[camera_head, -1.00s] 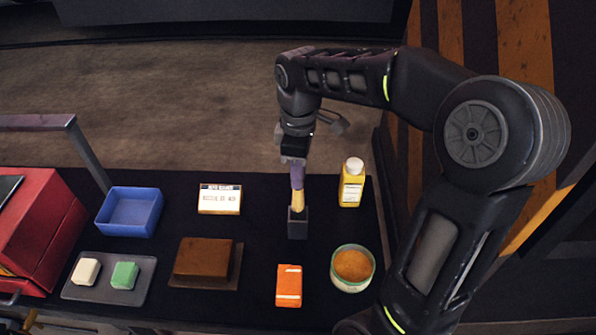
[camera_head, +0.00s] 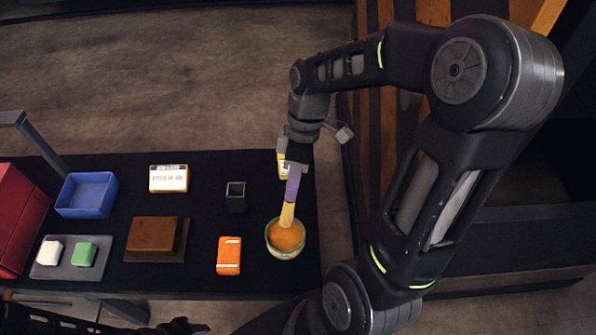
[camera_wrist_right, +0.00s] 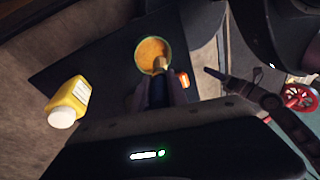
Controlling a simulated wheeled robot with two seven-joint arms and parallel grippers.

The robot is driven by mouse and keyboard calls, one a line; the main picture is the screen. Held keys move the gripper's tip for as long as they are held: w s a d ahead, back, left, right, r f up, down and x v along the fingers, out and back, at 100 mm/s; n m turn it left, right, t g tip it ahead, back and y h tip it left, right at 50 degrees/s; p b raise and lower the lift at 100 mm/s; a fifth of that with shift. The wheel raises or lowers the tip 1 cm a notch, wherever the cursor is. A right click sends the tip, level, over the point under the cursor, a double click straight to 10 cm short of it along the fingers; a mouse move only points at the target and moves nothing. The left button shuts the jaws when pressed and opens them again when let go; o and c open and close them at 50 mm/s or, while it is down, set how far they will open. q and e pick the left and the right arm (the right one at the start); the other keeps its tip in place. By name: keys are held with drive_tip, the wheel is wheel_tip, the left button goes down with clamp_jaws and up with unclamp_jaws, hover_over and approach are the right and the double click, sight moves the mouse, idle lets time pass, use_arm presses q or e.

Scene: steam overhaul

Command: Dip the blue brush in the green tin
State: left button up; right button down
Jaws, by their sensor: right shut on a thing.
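The blue brush (camera_head: 292,188) has a purple-blue handle and a yellow lower part. My right gripper (camera_head: 297,163) is shut on its handle and holds it nearly upright, tip down. The green tin (camera_head: 269,243) is a round pot with a green rim and orange contents, near the table's right edge. The brush's lower end is over or in the orange contents; whether it touches is hard to tell. In the right wrist view, the tin (camera_wrist_right: 140,66) has the brush (camera_wrist_right: 160,66) across its opening. My left gripper (camera_head: 182,326) is dark at the bottom edge, its jaws unclear.
The black square holder (camera_head: 236,203) stands empty left of the brush. An orange box (camera_head: 229,255) lies left of the tin. A yellow bottle (camera_wrist_right: 72,98) is partly hidden behind my right gripper in the head view. A brown block (camera_head: 152,234) and blue tray (camera_head: 87,194) are farther left.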

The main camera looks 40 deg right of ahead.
drive_tip(key=shift+w+a, duration=0.15)
drive_tip(key=shift+w, duration=0.05)
drive_tip(key=shift+s, duration=0.1)
wheel_tip(320, 180, down, 6)
drive_tip(key=b, duration=0.5)
idle(0.3)
drive_tip(key=shift+f+b, duration=0.45)
drive_tip(key=shift+f, duration=0.25)
idle(2.2)
drive_tip(key=shift+r, duration=0.1)
